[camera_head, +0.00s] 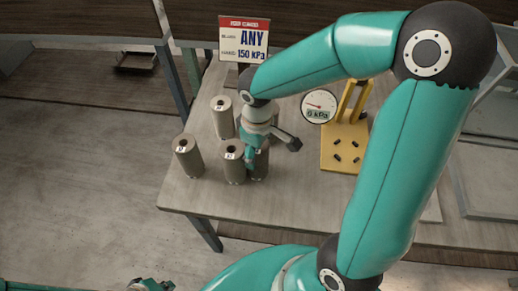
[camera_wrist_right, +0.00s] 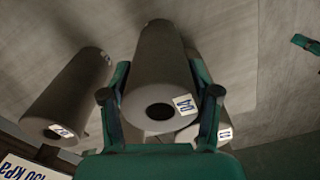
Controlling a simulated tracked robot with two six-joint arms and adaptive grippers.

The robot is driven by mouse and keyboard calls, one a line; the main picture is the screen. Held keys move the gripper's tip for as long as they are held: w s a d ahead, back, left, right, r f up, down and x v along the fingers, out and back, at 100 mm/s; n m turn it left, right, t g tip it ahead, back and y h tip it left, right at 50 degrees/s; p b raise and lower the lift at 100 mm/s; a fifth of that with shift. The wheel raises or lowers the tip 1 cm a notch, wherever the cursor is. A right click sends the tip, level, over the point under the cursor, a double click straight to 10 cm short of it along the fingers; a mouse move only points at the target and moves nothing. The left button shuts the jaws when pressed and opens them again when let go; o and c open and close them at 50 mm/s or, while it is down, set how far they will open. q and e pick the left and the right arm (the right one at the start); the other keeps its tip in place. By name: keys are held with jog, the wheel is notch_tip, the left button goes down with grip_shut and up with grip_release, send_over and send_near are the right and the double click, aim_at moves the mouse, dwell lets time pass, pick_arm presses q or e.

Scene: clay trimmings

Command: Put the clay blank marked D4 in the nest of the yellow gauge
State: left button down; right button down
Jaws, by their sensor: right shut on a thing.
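My right gripper (camera_head: 250,158) is shut on a grey clay blank (camera_head: 261,165). The right wrist view shows this blank (camera_wrist_right: 158,65) upright between the fingers (camera_wrist_right: 160,97), its top tag upside down and seeming to read D4. I cannot tell whether its base touches the table. The gripper partly hides it in the head view. The yellow gauge (camera_head: 335,160) stands to the right, with a round dial (camera_head: 319,106) reading 0 kPa; my right arm covers part of it. My left gripper (camera_head: 150,286) is at the bottom edge, away from the table; its jaw opening is unclear.
Three other tagged blanks stand close by: one directly left of the held one (camera_head: 234,165), one farther left (camera_head: 188,160), one behind (camera_head: 222,120). A sign (camera_head: 245,40) reading ANY and 150 kPa stands at the back. The table (camera_head: 290,195) is bare before the gauge.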

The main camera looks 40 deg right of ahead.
jog(key=c, duration=0.7)
grip_release()
jog(key=o, duration=0.5)
jog(key=shift+c, duration=0.2)
jog(key=shift+r, duration=0.1)
